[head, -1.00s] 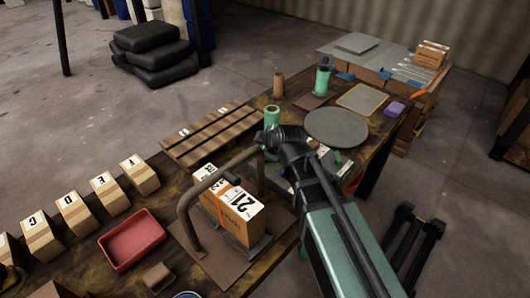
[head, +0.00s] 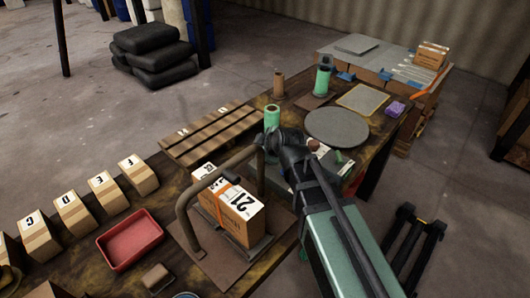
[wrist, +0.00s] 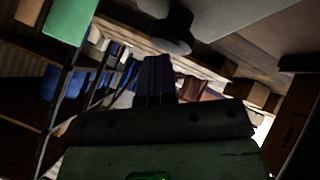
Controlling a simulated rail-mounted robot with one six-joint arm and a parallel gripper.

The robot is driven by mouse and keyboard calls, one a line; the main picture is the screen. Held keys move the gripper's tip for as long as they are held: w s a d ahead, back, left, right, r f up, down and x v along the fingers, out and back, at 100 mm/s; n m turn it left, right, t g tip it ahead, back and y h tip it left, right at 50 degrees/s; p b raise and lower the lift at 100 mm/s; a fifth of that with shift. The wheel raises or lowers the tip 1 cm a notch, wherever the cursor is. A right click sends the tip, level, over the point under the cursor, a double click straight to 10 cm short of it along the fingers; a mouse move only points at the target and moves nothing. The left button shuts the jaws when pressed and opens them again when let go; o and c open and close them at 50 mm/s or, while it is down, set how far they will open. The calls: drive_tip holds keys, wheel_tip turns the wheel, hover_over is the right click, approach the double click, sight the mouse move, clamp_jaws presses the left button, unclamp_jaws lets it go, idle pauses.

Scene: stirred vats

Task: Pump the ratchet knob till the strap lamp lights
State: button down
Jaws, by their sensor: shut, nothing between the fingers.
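I cannot make out the strap lamp or whether any lamp is lit.
A red tray (head: 130,240) and lettered cartons (head: 75,213) lie to the left. A slatted rack (head: 210,134) is behind. A green cylinder (head: 272,118), a round grey disc (head: 337,126) and a green bottle (head: 322,80) stand at the table's far end.

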drive_tip(key=shift+f+b, duration=0.6)
drive_tip(key=shift+f, duration=0.05)
idle(0.3)
drive_tip(key=shift+r+p, duration=1.65)
drive_tip(key=shift+p, duration=0.05)
wheel_tip(320, 180, up, 5)
drive_tip(key=p, duration=0.5)
idle(0.3)
